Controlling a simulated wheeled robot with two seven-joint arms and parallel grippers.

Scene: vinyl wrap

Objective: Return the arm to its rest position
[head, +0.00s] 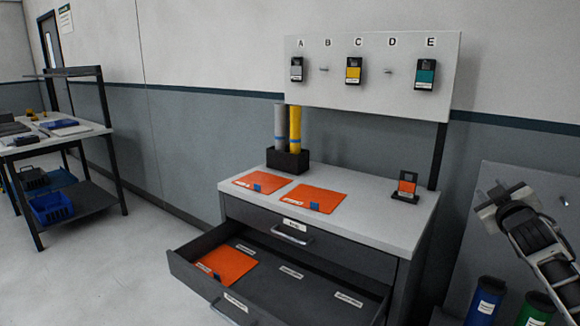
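My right arm comes in from the right edge, and its gripper (497,197) is raised in front of the grey panel, to the right of the cabinet (412,232). Its fingers look apart, with nothing between them. It is clear of the cabinet and the drawer. My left arm and gripper are not in view. Two orange sheets, a left one (246,179) and a right one (322,201), lie on the cabinet top, each with a small blue piece. Another orange sheet (232,262) lies in the left part of the open drawer (188,268).
A wall board (320,90) carries devices at A, C and E; B and D show bare pegs. A grey and a yellow roll (296,125) stand in a black holder. An orange-screened device (406,186) stands at the cabinet's right. Blue and green cylinders (487,298) stand below my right arm.

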